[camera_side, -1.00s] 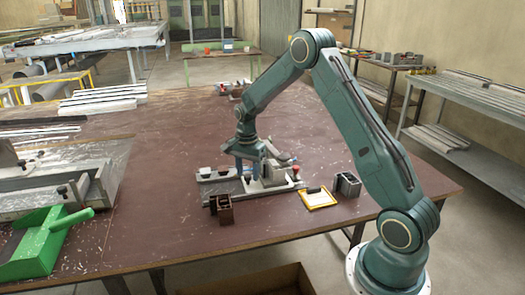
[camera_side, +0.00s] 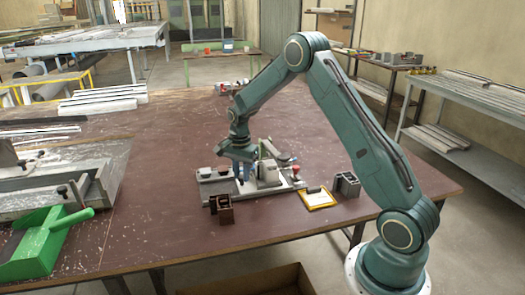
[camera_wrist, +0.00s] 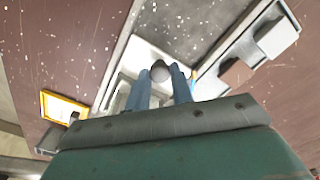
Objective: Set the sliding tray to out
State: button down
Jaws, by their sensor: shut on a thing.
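My gripper (camera_side: 242,175) is low over the grey clamp fixture (camera_side: 211,188) on the bench. In the wrist view its two blue fingers (camera_wrist: 160,80) stand on either side of a dark round knob (camera_wrist: 160,69) and are shut on it. The knob sits on a pale plate (camera_wrist: 146,53), which appears to be the sliding tray, lying in the fixture. In the side view my gripper hides the knob, and the tray is hard to make out. How far out the tray stands is unclear.
A brown profile block (camera_side: 222,209) stands in front of the fixture. A yellow-framed board (camera_side: 318,199) and a grey profile block (camera_side: 347,185) are at its right. A green dustpan (camera_side: 42,247) lies at the left. The bench between dustpan and fixture is clear.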

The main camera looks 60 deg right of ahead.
jog(key=w+a, duration=0.8)
jog(key=shift+w, duration=0.1)
jog(key=c, duration=1.2)
grip_release()
jog(key=shift+a, duration=0.1)
jog(key=shift+r, duration=0.2)
notch_tip(320, 180, up, 14)
jog(key=shift+f, duration=0.25)
jog(key=shift+r, duration=0.1)
